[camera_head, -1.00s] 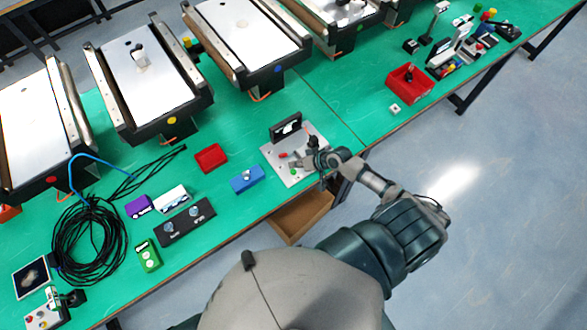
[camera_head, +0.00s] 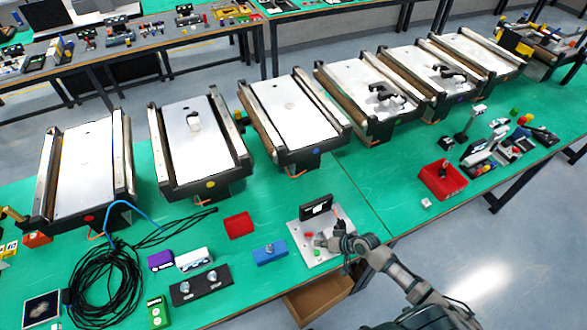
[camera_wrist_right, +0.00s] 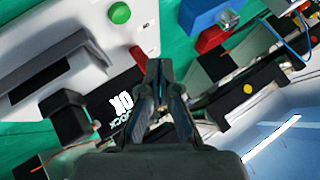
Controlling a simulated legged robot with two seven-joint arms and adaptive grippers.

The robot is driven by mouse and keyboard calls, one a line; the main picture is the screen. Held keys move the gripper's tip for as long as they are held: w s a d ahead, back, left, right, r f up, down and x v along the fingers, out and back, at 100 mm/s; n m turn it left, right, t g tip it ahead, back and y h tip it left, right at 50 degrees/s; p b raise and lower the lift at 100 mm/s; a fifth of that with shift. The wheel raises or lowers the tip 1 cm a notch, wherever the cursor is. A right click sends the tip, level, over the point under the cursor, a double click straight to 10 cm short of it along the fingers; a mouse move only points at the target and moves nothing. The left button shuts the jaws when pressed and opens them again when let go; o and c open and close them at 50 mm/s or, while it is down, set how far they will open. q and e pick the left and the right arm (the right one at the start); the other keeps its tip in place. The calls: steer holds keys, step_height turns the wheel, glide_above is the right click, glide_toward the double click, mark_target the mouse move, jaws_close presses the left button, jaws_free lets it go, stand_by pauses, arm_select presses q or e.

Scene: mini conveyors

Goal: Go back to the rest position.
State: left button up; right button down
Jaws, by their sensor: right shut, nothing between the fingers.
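My right gripper (camera_head: 333,243) is over the grey control panel (camera_head: 343,217) at the table's front edge in the head view. In the right wrist view the right gripper (camera_wrist_right: 159,66) is shut with nothing between its fingers. Its fingertips are close to a red part (camera_wrist_right: 140,57) of the panel; I cannot tell whether they touch. A green button (camera_wrist_right: 119,13) on the panel lies beyond the fingers. A black display (camera_head: 316,206) stands at the panel's back. My left gripper is not in view.
Several mini conveyors (camera_head: 288,110) stand behind. A coil of black cable (camera_head: 103,290) lies at left. An open wooden drawer (camera_head: 318,297) is below the front edge. Floor is clear at right.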

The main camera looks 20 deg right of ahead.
steer(key=shift+n+g, duration=0.5)
steer(key=shift+n, duration=0.3)
steer(key=s+a, duration=0.4)
steer(key=shift+a+f, duration=0.1)
steer(key=shift+f, duration=0.25)
steer(key=s+a+r+n+g+h, duration=0.1)
steer(key=s+r+h, duration=0.2)
steer(key=s, duration=0.5)
steer(key=s+a+r+g+h, duration=0.1)
steer(key=s+r+h, duration=0.2)
steer(key=s, duration=0.4)
step_height(320, 180, down, 30)
steer(key=s+g+b, duration=0.2)
steer(key=b, duration=0.2)
steer(key=s+d+f+b, duration=0.2)
steer(key=s+f, duration=0.7)
steer(key=f, duration=0.1)
steer(key=s+d+f+g+b, duration=0.1)
steer(key=s+d+f+b, duration=0.1)
steer(key=s+f, duration=0.7)
steer(key=shift+f+n, duration=0.4)
steer(key=shift+f, duration=0.55)
